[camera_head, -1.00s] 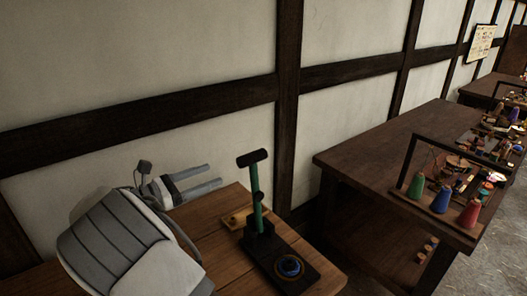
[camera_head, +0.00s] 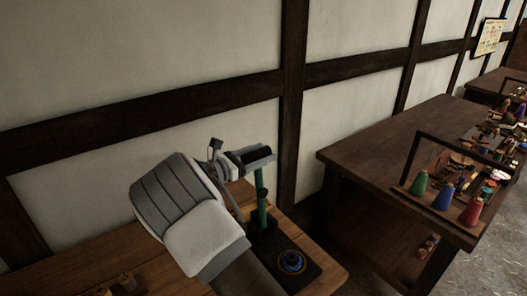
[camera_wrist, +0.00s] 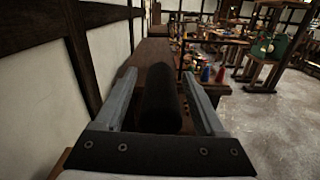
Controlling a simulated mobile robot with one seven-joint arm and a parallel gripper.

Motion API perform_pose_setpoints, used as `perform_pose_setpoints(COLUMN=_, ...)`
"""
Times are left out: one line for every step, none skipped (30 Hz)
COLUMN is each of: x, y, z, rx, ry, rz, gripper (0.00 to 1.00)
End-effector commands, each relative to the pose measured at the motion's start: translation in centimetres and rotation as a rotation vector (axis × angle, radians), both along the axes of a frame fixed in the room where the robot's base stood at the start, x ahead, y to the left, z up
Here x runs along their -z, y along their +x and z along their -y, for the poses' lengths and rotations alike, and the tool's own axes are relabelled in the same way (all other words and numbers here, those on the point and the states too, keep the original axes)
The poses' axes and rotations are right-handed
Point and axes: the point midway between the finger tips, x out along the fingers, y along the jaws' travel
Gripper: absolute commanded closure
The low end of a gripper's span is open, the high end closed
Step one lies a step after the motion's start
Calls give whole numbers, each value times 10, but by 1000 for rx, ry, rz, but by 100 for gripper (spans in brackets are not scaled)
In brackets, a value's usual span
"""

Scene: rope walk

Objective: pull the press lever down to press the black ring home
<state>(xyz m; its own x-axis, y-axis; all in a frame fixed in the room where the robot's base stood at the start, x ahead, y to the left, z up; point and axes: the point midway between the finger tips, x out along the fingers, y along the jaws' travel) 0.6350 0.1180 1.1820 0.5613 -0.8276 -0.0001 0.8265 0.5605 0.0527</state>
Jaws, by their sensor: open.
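The press stands on the wooden bench, with a dark base (camera_head: 268,246) and a green lever (camera_head: 261,200) standing upright. The lever's black cross handle (camera_head: 257,157) is at its top, and it also shows in the wrist view (camera_wrist: 161,98). My gripper (camera_head: 256,155) is open, with its two fingers on either side of the handle; the wrist view shows the handle between them. I cannot tell whether either finger touches it.
The wall with dark timbers (camera_head: 292,110) runs close behind the press. A second wooden table (camera_head: 375,150) to the right holds a rack with green, blue and red cones (camera_head: 443,196). Small wooden pieces (camera_head: 122,283) lie on the bench at lower left.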

Motion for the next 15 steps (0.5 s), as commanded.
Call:
perform_pose_setpoints(x=0, y=2, z=4, rx=1, ry=0, rz=0, gripper=28)
perform_pose_setpoints(x=0, y=3, z=5, rx=2, ry=0, rz=0, gripper=28)
perform_pose_setpoints(x=0, y=4, z=7, rx=2, ry=-1, rz=1, gripper=28)
perform_pose_setpoints(x=0, y=5, z=8, rx=1, ry=0, rz=1, gripper=28)
perform_pose_setpoints(x=0, y=5, z=8, rx=1, ry=0, rz=1, gripper=28)
perform_pose_setpoints(x=0, y=5, z=8, rx=1, ry=0, rz=1, gripper=28)
perform_pose_setpoints(x=0, y=5, z=8, rx=1, ry=0, rz=1, gripper=28)
perform_pose_setpoints(x=0, y=5, z=8, rx=1, ry=0, rz=1, gripper=28)
perform_pose_setpoints(x=0, y=5, z=8, rx=1, ry=0, rz=1, gripper=28)
perform_pose_setpoints(x=0, y=5, z=8, rx=1, ry=0, rz=1, gripper=28)
perform_pose_setpoints(x=0, y=5, z=8, rx=1, ry=-1, rz=1, gripper=28)
perform_pose_setpoints(x=0, y=5, z=8, rx=1, ry=0, rz=0, gripper=28)
perform_pose_setpoints(x=0, y=5, z=8, rx=1, ry=0, rz=0, gripper=33)
perform_pose_setpoints(x=0, y=5, z=8, rx=1, ry=0, rz=0, gripper=39)
perform_pose_setpoints(x=0, y=5, z=8, rx=1, ry=0, rz=0, gripper=46)
